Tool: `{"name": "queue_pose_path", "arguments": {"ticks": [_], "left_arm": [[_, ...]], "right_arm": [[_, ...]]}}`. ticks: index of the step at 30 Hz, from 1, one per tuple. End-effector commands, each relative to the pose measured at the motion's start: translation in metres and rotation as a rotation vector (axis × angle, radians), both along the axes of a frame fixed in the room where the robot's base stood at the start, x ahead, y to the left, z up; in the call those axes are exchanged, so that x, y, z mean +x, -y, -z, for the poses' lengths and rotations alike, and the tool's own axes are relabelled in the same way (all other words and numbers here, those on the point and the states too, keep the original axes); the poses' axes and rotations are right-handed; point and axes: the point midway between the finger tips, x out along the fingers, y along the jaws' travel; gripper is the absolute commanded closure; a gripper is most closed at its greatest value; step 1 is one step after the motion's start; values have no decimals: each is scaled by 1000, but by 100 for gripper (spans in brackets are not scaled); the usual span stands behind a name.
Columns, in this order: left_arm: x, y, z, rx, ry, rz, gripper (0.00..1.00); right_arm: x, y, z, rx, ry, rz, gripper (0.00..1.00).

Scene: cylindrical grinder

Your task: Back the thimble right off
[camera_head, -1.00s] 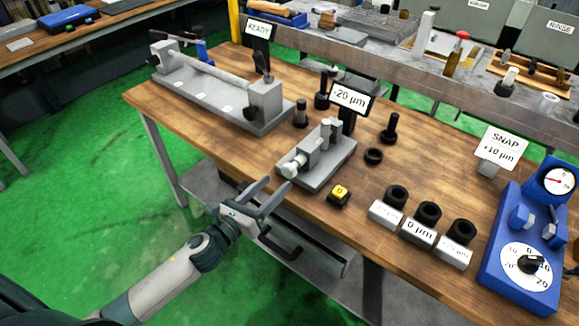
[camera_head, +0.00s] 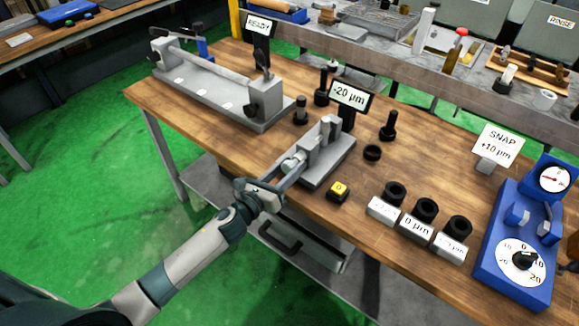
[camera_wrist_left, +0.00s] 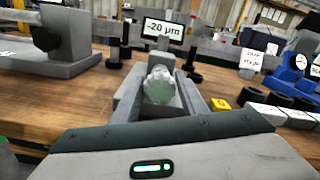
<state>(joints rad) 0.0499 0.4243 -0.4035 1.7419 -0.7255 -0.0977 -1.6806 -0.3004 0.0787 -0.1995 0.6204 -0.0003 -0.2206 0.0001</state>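The thimble (camera_head: 292,163) is a silver knob at the near end of the small grey fixture (camera_head: 335,166) on the wooden bench. In the left wrist view the thimble (camera_wrist_left: 160,85) faces me, round end first. My left gripper (camera_head: 290,170) has come in from the front left, with one finger on each side of the thimble. The fingers (camera_wrist_left: 160,76) look open, with little room beside the knob; I cannot tell whether either one touches it. A dark display (camera_head: 349,96) behind the fixture reads -20 µm. My right gripper is not in view.
A yellow-topped button (camera_head: 339,190) sits close to the right of my left gripper. Three labelled blocks with black rings, a blue dial unit (camera_head: 517,240) and a SNAP +10 µm sign (camera_head: 498,145) stand further right. A long grey fixture (camera_head: 218,88) stands behind left.

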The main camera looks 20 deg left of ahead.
Motion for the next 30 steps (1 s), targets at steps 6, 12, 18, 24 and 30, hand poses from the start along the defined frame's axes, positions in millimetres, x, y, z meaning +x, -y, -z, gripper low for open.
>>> {"name": "queue_pose_path", "arguments": {"ticks": [6,12,18,24,30], "left_arm": [[0,0,0,0,0,0,89],[0,0,0,-13,-5,0,89],[0,0,0,-70,-25,0,89],[0,0,-1,-179,-65,0,89],[0,-1,-1,-335,-121,0,89]], "right_arm": [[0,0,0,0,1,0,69],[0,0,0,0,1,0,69],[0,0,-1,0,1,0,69],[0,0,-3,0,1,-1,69],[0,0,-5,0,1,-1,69]]}}
